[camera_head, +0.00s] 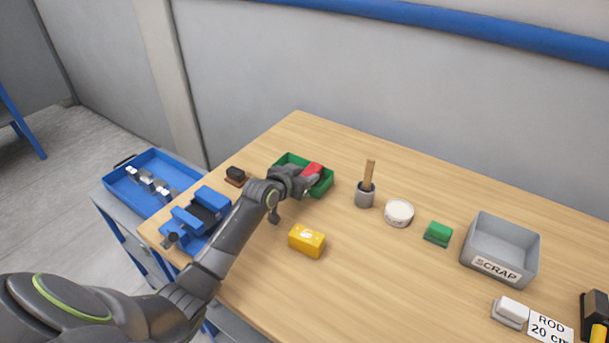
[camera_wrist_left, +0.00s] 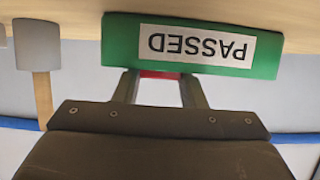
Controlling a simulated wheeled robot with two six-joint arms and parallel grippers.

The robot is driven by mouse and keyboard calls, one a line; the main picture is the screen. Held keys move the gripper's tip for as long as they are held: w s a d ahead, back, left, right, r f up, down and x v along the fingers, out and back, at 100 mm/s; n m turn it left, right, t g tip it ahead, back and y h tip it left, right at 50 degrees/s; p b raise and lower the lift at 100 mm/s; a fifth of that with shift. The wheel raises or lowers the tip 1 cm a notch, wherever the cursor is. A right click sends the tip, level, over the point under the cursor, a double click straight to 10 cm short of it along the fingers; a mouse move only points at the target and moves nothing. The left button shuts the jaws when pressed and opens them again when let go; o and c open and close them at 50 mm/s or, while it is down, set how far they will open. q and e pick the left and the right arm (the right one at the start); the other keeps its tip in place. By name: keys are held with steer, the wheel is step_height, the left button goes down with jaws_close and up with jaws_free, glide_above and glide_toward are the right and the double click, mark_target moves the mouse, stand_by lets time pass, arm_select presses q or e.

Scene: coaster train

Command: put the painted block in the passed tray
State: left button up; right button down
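The green passed tray (camera_head: 328,189) stands on the wooden table near its back left. Its PASSED label shows upside down on its wall (camera_wrist_left: 280,45) in the left wrist view. A red block, which I take to be the painted block (camera_head: 313,169), shows at the tray beside my left gripper (camera_head: 302,179). In the left wrist view a red strip of the block (camera_wrist_left: 160,74) fills the gap between the left fingers, which look shut on it. The tray wall hides the fingertips and most of the block, so I cannot tell whether it touches the floor. My right gripper is out of view.
A yellow block (camera_head: 307,241) lies in front of the tray. A blue vise (camera_head: 186,226) is at left.

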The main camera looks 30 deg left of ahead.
arm_select(q)
steer(key=o, duration=0.4)
steer(key=shift+r, duration=0.15)
steer(key=v, duration=1.2)
stand_by(0.3)
